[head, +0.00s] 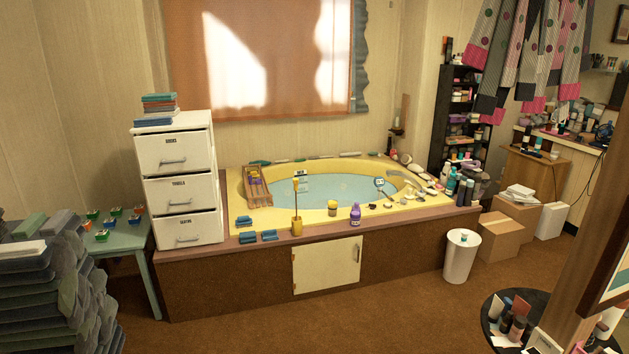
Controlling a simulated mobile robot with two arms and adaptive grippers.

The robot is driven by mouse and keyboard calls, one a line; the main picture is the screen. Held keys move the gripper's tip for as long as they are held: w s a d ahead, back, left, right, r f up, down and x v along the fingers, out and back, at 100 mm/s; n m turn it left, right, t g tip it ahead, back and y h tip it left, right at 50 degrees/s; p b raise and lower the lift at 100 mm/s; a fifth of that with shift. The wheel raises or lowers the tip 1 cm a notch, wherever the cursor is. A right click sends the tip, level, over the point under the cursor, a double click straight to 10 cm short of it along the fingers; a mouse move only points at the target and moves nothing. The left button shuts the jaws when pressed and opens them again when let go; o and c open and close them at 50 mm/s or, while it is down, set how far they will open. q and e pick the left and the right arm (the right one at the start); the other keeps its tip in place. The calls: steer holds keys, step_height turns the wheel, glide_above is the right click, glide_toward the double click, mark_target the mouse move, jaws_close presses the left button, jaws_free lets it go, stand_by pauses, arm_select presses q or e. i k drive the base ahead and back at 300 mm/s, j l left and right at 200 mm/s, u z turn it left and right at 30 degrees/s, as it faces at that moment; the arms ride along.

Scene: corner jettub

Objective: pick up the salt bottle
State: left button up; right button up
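A small purple bottle (355,214) stands upright on the front ledge of the yellow corner tub (400,212). Its label is too small to read, so I cannot tell for sure that it is the salt bottle. A small yellow-topped jar (332,208) and a yellow holder with a brush (297,226) stand to its left on the same ledge. Several other bottles (466,189) stand at the tub's right end. Neither of my grippers is in view.
A white drawer unit (176,190) stands left of the tub. A white bin (460,257) and cardboard boxes (500,238) stand on the right. A round dark table (490,318) is at the lower right. The brown carpet (330,325) before the tub is clear.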

mark_target(355, 214)
steer(key=i, duration=2.35)
